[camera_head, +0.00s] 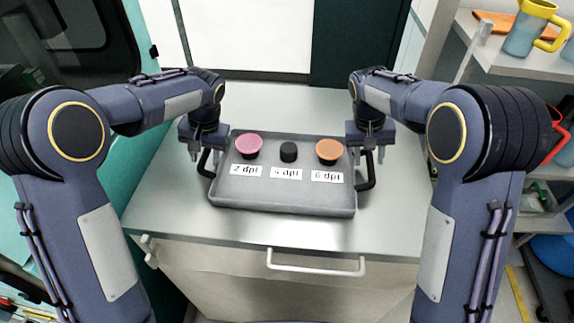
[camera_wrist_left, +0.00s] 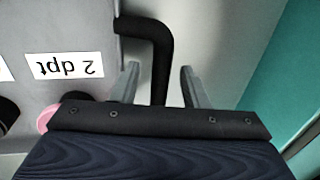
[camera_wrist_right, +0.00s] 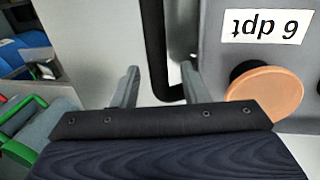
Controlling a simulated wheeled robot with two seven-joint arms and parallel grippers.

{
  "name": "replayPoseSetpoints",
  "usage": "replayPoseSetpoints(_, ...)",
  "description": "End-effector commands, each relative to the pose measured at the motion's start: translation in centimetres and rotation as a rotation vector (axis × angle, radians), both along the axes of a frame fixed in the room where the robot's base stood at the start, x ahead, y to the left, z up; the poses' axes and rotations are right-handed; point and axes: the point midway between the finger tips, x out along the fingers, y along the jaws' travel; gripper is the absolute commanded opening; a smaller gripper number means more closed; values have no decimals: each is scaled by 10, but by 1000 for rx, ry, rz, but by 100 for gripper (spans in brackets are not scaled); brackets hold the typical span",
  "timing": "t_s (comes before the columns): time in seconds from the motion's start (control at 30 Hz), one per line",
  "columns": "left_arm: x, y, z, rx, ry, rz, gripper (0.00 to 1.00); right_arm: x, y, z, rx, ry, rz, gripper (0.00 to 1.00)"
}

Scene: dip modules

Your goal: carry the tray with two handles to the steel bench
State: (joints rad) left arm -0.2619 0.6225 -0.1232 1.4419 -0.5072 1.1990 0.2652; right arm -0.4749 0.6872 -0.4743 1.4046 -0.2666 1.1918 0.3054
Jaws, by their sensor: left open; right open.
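The grey tray (camera_head: 283,194) sits on a steel-topped cabinet (camera_head: 190,215), with a black handle on each side. It bears a pink knob (camera_head: 247,145), a black knob (camera_head: 289,151) and an orange knob (camera_head: 329,150), each behind a white label. My left gripper (camera_head: 198,155) is open at the left handle (camera_head: 207,163); in the left wrist view its fingers stand either side of the black bar (camera_wrist_left: 160,70). My right gripper (camera_head: 371,158) is open at the right handle (camera_head: 367,176); in the right wrist view its fingers straddle the bar (camera_wrist_right: 154,55).
A shelf (camera_head: 510,58) on the right holds a blue and yellow mug (camera_head: 527,28). The cabinet has a white drawer handle (camera_head: 315,266) at its front. Its top is clear around the tray. A teal machine stands at the left.

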Motion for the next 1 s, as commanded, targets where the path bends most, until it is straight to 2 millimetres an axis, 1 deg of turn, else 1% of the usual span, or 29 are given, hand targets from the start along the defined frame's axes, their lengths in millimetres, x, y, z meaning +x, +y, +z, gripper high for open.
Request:
replayPoseSetpoints(0.3,0,1,-3,0,0,0,41,0,-1,-2,0,0,0,40)
replayPoseSetpoints(0.37,0,1,-3,0,0,0,34,0,-1,-2,0,-1,0,34)
replayPoseSetpoints(0.6,0,1,-2,0,0,0,3,0,-1,-2,0,-1,0,2)
replayPoseSetpoints(0.63,0,1,-2,0,0,0,0,0,-1,-2,0,-1,0,0)
replayPoseSetpoints(1.0,0,1,-1,0,-2,1,0,0,-1,-1,0,-2,-1,0)
